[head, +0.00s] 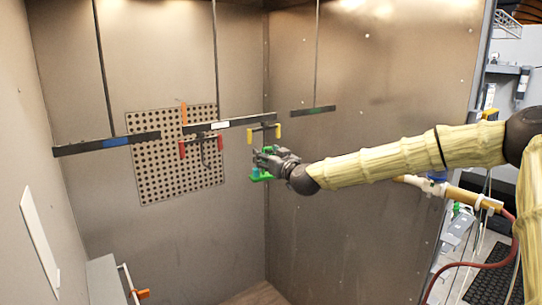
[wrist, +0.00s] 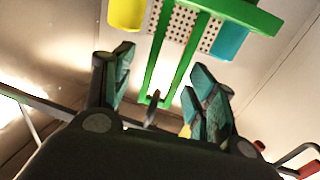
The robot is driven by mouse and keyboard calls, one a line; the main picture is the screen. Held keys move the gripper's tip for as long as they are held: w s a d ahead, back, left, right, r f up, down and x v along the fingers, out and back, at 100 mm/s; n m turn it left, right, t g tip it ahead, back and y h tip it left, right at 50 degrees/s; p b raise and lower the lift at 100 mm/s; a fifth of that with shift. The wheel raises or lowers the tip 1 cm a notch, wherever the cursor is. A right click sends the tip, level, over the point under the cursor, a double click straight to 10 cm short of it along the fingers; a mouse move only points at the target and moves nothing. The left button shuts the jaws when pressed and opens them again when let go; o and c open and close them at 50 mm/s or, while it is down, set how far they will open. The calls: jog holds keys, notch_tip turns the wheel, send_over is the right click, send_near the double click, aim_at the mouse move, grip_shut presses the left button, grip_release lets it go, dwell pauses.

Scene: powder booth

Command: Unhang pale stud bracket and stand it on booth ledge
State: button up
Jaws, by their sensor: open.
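A green bracket (wrist: 180,62) with a yellow stud (wrist: 126,14) and a teal stud (wrist: 229,40) shows in the wrist view, its long green bars running between my fingers. In the head view, the green bracket (head: 262,177) is at my gripper (head: 262,160), below the middle hanging bar, and partly hidden by it. My gripper, also in the wrist view (wrist: 160,62), is open, with a finger on each side of the bars. I cannot tell whether they touch. No stud looks clearly pale. A grey ledge (head: 102,278) shows at the lower left.
A red-ended bracket (head: 182,150) and a yellow-ended bracket (head: 278,132) hang near my gripper. A perforated panel (head: 160,180) is behind.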

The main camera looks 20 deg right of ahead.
jog(key=shift+w, duration=0.15)
jog(key=shift+r, duration=0.1)
grip_shut()
dwell(0.4)
